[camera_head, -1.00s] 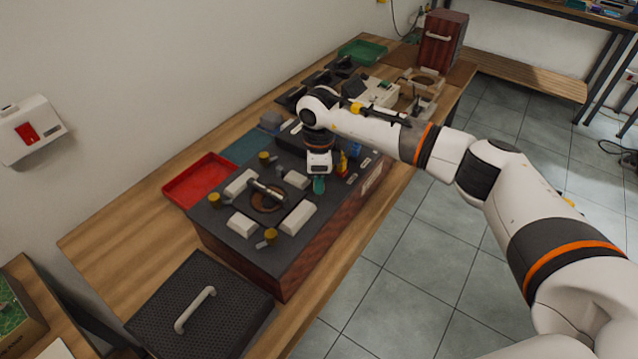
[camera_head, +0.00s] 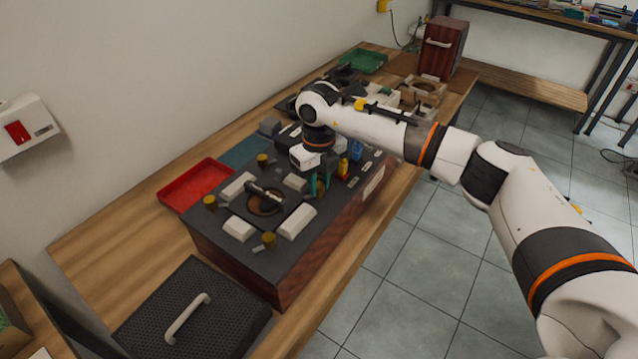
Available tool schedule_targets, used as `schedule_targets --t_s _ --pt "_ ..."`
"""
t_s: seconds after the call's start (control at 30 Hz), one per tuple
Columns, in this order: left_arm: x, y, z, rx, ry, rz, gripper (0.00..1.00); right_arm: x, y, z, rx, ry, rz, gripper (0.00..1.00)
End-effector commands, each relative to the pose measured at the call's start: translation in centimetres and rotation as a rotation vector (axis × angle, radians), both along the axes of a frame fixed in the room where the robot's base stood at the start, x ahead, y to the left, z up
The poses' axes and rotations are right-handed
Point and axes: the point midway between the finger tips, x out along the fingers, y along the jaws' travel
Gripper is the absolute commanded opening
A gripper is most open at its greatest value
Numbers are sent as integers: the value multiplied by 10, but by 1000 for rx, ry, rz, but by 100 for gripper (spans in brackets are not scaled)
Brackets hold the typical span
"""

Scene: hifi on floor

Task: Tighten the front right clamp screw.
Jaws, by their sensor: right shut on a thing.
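The dark-topped box with wooden sides (camera_head: 222,250) stands on the wooden table. Brass-coloured clamp screws show on its top: one at the back (camera_head: 262,160), one at the left (camera_head: 210,202) and one at the front edge (camera_head: 268,240). A further brass screw (camera_head: 320,188) is at the right side, mostly hidden by my right gripper. My right gripper (camera_head: 319,187) points down with its green fingers on either side of that screw, shut on it. How tight the screw sits cannot be told. My left gripper is not in view.
Pale blocks (camera_head: 297,221) surround a round opening with a metal bar (camera_head: 264,193) on the box top. A red tray (camera_head: 196,185) lies to the left. A black perforated cover with a handle (camera_head: 222,325) is in front. Small yellow and blue parts stand close behind my right gripper.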

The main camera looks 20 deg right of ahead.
Motion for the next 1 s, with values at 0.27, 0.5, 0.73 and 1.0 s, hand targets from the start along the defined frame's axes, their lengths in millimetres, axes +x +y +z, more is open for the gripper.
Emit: schedule_targets --t_s 0.27,0.5,0.73,1.0 --pt "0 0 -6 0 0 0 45 1 0 1 1 -3 -195 1" --pt "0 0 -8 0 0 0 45 1 0 2 1 -4 -291 1" --pt "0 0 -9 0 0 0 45 1 0 2 2 -3 -325 1" --pt "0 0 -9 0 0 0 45 1 0 2 2 -5 -328 1"
